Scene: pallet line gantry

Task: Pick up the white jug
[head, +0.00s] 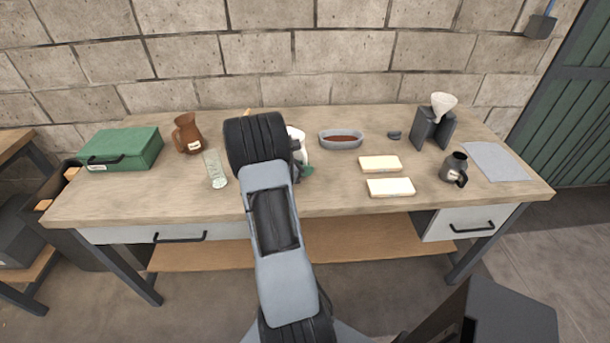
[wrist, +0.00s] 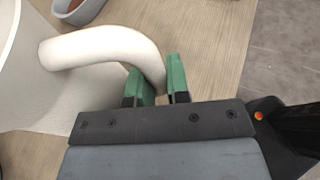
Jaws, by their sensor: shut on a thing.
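The white jug (wrist: 25,85) fills the left of the wrist view, and its curved handle (wrist: 105,48) reaches right to my gripper. My gripper (wrist: 160,82) has green fingertips, one on each side of the handle's end, and is shut on the handle. In the head view a small part of the white jug (head: 299,133) shows behind my arm, above the wooden table. The green fingertips of my gripper (head: 307,170) show just below it. My arm hides most of the jug there, and I cannot tell whether its base touches the table.
A grey oval dish (head: 326,140) with brown contents stands right of the jug. A clear glass (head: 215,170) and a brown jug (head: 187,134) stand left. Two pale blocks (head: 380,164) (head: 390,188), a dark mug (head: 455,168) and a stand with a white funnel (head: 443,104) are farther right.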

